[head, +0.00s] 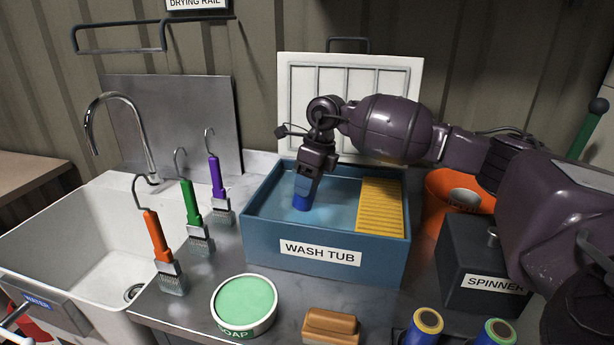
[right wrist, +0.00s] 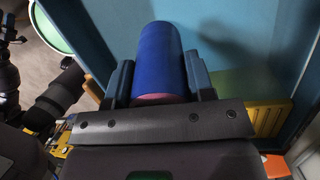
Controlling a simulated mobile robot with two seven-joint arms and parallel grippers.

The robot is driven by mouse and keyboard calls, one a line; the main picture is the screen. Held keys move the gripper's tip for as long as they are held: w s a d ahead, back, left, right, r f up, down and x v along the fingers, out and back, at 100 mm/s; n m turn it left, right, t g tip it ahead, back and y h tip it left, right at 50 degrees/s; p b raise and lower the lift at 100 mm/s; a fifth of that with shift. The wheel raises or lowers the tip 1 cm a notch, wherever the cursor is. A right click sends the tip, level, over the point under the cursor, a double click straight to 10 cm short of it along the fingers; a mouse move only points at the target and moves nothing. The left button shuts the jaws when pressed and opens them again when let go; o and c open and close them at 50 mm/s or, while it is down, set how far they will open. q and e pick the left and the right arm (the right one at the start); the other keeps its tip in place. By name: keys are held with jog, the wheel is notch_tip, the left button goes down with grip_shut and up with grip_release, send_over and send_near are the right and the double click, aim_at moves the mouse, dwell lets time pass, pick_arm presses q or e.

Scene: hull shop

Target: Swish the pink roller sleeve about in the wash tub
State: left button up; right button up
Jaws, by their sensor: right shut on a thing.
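My right gripper (head: 306,184) reaches down into the wash tub (head: 270,237), left of its middle. It is shut on a roller sleeve (head: 302,201), which also shows in the right wrist view (right wrist: 158,58) between the two fingers. The sleeve's outside is blue; only its end ring near the palm is pink. The sleeve points down, its lower end at or near the pale blue water (head: 338,205); I cannot tell how deep it is. A yellow ribbed board (head: 380,205) slopes at the tub's right side. My left gripper is not seen.
Three hooked brushes (head: 157,240) stand between the sink (head: 60,232) and tub. A soap tub (head: 244,305) and brown block (head: 331,326) lie in front. The spinner (head: 480,268) and orange bucket (head: 440,195) are right of the tub.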

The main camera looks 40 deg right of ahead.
aim_at(308, 210)
jog(key=shift+x, duration=0.85)
notch_tip(308, 210, down, 2)
jog(key=shift+s+d+f+b, duration=0.1)
jog(key=shift+d+b, duration=0.1)
jog(key=shift+b, duration=0.35)
jog(key=shift+d+b+x, duration=0.2)
jog(key=shift+b+x, duration=0.2)
jog(key=shift+x, duration=1.35)
jog(key=shift+s+d+f+b, duration=0.1)
jog(key=shift+d+f+b, duration=0.1)
jog(key=shift+f+b, duration=0.1)
jog(key=shift+a, duration=0.1)
